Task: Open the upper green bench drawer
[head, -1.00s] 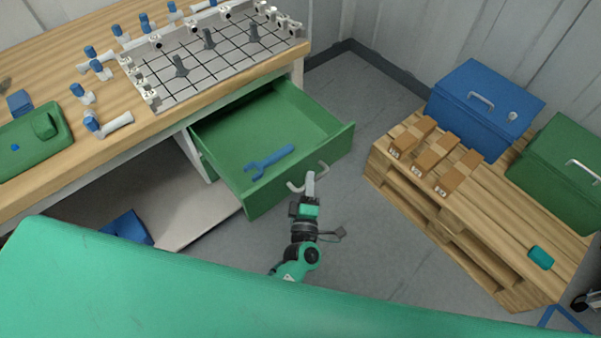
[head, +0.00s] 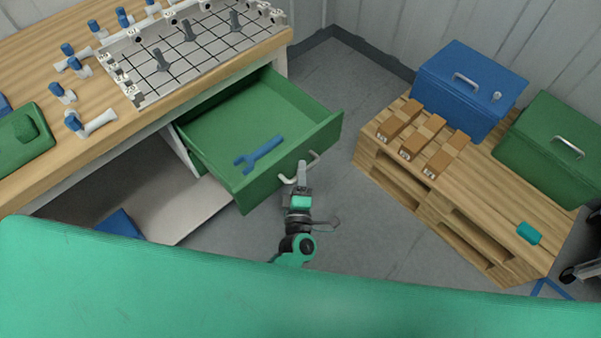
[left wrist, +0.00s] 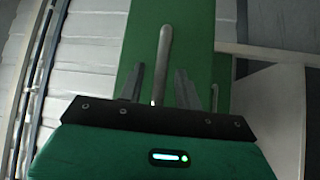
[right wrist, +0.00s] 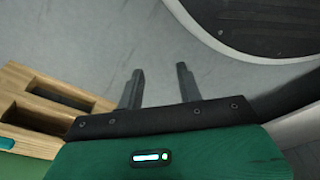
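The green bench drawer (head: 292,179) stands pulled out from under the wooden bench top, and its inside shows. A blue wrench-shaped tool (head: 259,153) lies in it. The pale bar handle (head: 314,158) is on the drawer's front. My left gripper (head: 303,176) is at this handle. In the left wrist view the handle (left wrist: 162,55) lies between the two fingers of my left gripper (left wrist: 160,88), with a gap on each side, so the gripper is open around it. My right gripper (right wrist: 160,85) is open and empty above grey floor; it is not seen in the head view.
The bench top (head: 100,132) holds a gridded plate (head: 205,60) and several blue-capped fittings. A wooden pallet (head: 470,215) on the right bears a blue case (head: 455,105), a green case (head: 540,160) and small brown boxes. Grey floor lies between drawer and pallet.

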